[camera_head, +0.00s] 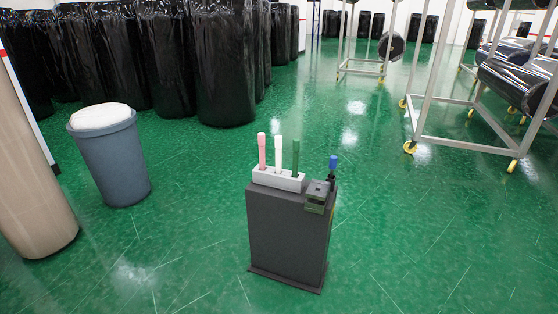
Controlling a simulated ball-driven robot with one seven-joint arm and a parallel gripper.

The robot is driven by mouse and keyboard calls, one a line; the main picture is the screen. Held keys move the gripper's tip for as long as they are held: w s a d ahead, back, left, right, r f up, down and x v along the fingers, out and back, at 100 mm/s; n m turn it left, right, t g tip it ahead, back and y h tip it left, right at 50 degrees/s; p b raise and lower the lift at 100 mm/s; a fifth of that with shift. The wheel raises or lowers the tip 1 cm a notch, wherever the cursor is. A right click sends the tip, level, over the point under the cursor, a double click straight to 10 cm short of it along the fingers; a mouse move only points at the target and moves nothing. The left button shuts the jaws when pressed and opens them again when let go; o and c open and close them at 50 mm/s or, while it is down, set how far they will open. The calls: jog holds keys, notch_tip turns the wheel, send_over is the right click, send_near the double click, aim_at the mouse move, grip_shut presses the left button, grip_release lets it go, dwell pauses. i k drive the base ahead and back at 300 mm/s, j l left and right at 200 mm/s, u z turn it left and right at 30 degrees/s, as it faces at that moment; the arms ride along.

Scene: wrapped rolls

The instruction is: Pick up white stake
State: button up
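A white stake (279,153) stands upright in a white holder block (279,180) in the head view. A pink stake (262,151) stands to its left and a green stake (295,158) to its right, in the same block. The block sits on top of a dark grey box-shaped stand (285,238) on the floor. The white stake's lower end is hidden in the block. My gripper does not show in this view.
A blue-topped stick (333,163) stands at the stand's right, beside a small dark green item (316,197). A grey bin (112,165) and a tan roll (30,175) are at left. Black wrapped rolls (222,65) stand behind. A wheeled rack (470,147) is at right. Green floor (430,230) is clear around the stand.

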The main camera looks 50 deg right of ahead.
aim_at(278, 138)
jog(key=l+u, duration=0.25)
jog(key=l, duration=2.05)
